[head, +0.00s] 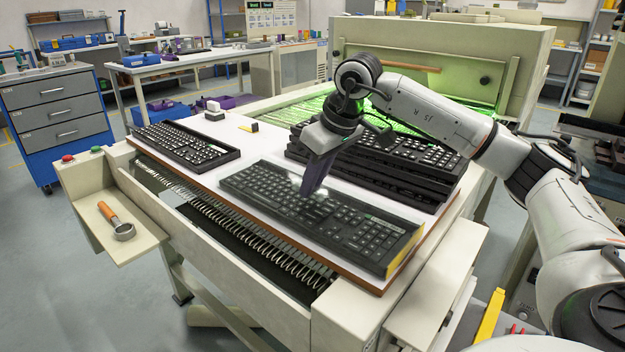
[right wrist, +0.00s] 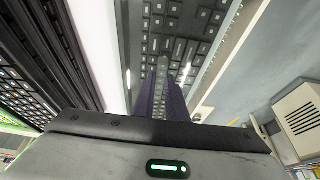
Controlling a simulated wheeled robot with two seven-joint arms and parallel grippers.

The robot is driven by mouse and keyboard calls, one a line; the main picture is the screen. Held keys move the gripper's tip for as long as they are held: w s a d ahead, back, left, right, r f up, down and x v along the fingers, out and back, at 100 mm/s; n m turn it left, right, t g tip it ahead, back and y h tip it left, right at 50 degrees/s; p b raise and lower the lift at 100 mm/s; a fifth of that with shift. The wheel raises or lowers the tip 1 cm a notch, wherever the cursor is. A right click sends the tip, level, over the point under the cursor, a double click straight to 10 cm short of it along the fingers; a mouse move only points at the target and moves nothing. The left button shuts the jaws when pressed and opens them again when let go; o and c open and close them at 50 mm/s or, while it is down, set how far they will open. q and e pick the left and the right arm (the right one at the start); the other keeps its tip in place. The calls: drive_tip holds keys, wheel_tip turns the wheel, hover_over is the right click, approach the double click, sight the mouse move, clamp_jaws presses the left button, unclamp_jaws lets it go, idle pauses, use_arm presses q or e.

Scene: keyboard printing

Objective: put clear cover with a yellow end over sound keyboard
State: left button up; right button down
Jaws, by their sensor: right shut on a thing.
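The sound keyboard (head: 262,190) lies at the front middle of the white work surface. The clear cover (head: 405,252) shows by its yellow strip at the keyboard's right end and by glossy glare over the keys. It appears to lie over the keyboard; its far edges are hard to make out. My right gripper (head: 308,190) points down at the keyboard's middle, with its dark purple fingers close together, shut on the clear cover. In the right wrist view the fingers (right wrist: 160,95) reach over the keys, and the thin grip itself is hard to see. My left gripper is not in view.
A stack of black keyboards (head: 400,165) stands behind, partly hidden by my right arm. Another keyboard (head: 185,145) lies at the left. A small white block (head: 214,112) and a yellow-black piece (head: 249,127) lie behind. A wooden-handled tool (head: 115,222) rests on the side shelf.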

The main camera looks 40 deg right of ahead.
drive_tip(key=c, duration=1.7)
unclamp_jaws()
wheel_tip(320, 180, up, 2)
drive_tip(key=shift+r+p, duration=0.25)
drive_tip(key=shift+p, duration=1)
wheel_tip(320, 180, up, 4)
drive_tip(key=p, duration=0.4)
drive_tip(key=shift+r+p, duration=0.3)
drive_tip(key=shift+f, duration=0.1)
